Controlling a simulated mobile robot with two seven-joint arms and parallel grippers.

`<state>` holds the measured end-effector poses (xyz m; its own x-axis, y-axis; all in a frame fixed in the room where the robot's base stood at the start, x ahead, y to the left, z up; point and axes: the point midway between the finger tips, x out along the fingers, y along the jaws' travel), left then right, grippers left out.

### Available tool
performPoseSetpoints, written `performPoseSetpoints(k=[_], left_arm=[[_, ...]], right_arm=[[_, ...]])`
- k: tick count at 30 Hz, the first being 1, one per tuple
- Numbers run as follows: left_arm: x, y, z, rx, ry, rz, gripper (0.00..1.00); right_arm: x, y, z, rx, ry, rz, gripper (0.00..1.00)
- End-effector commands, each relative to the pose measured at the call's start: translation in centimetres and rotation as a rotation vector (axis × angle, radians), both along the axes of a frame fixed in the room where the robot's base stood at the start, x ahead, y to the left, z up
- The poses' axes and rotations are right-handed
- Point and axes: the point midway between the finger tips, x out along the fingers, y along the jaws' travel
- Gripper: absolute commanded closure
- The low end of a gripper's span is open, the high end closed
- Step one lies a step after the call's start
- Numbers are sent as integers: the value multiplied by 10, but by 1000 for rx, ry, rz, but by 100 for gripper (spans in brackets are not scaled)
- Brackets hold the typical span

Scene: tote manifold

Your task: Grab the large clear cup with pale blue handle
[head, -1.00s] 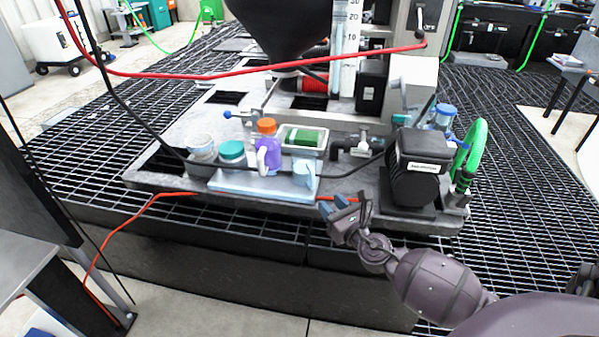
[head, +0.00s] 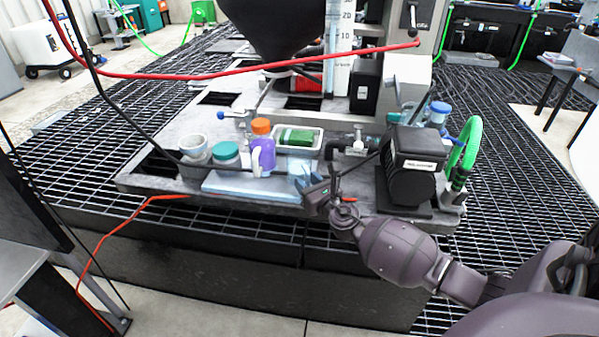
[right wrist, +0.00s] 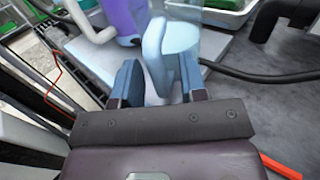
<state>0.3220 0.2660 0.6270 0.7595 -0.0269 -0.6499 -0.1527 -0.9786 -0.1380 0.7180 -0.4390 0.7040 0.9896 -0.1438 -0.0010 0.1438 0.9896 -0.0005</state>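The large clear cup with a pale blue handle (head: 299,171) stands at the front right of a pale tray (head: 235,187). In the right wrist view the cup (right wrist: 168,42) is upright, with its pale blue handle reaching down between my fingers. My right gripper (head: 313,192) is at the front of the cup and hides its lower part. In the right wrist view the two blue fingers of the right gripper (right wrist: 160,84) are apart, on either side of the handle. I cannot tell whether they touch it. My left gripper is not in view.
A purple bottle with an orange cap (head: 262,153) and a teal-lidded jar (head: 226,156) stand left of the cup. A tray with a green item (head: 298,139) is behind. A black motor (head: 411,165) stands to the right. A black hose (right wrist: 255,76) passes near the cup.

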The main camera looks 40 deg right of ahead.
Motion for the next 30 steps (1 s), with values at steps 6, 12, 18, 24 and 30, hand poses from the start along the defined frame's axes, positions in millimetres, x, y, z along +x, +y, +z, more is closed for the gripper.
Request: performPoseSetpoints(k=[6,12,18,24,30], left_arm=[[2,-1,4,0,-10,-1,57],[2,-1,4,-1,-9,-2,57],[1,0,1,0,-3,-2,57],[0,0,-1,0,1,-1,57],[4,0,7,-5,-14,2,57]], right_arm=[[1,0,0,0,0,0,61],[0,0,0,0,-1,0,92],[0,0,0,0,-1,0,100],[1,0,1,0,-2,0,100],[1,0,11,0,-7,0,100]])
